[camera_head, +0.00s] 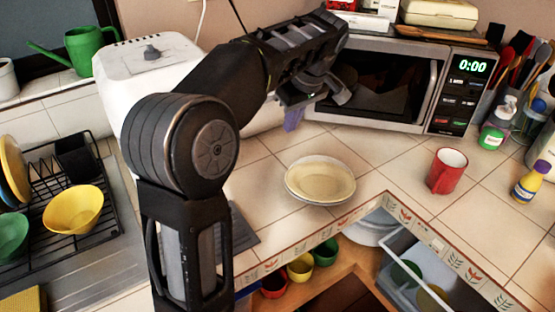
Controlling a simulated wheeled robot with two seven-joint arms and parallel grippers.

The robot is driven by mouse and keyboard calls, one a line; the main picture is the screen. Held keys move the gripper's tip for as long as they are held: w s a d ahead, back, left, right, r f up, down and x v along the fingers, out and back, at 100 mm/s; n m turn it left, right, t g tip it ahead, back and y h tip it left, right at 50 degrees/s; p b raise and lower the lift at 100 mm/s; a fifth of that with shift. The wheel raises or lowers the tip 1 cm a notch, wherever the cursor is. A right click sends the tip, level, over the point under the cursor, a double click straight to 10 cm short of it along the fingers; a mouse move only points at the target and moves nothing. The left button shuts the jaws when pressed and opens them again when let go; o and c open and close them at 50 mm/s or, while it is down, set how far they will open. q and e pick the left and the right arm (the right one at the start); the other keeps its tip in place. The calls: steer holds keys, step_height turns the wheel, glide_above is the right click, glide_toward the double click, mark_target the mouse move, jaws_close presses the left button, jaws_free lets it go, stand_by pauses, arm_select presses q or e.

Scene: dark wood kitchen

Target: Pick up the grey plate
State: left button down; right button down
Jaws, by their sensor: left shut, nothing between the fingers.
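A round, shallow plate (320,180) lies on the tiled counter near its front edge, in the middle of the head view. It looks pale cream inside with a lighter, greyish rim, rather than plain grey. My left gripper (318,92) is above and behind the plate in the picture, in front of the microwave. It is shut and empty, and apart from the plate. My right gripper is not in view.
A microwave (385,85) stands behind the plate. A red mug (447,171) is to the right, with bottles beyond it. A dish rack (60,215) is at left. Open shelves below the counter hold bowls (300,267). The counter around the plate is clear.

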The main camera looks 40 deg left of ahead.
arm_select(q)
steer(key=shift+w+f, duration=0.15)
steer(key=x, duration=0.9)
steer(key=shift+f, duration=0.3)
steer(key=d, duration=0.3)
steer(key=shift+s+p, duration=0.3)
steer(key=shift+p, duration=0.05)
steer(key=shift+s+d+f, duration=0.1)
steer(key=shift+d+f, duration=0.05)
steer(key=shift+d, duration=0.2)
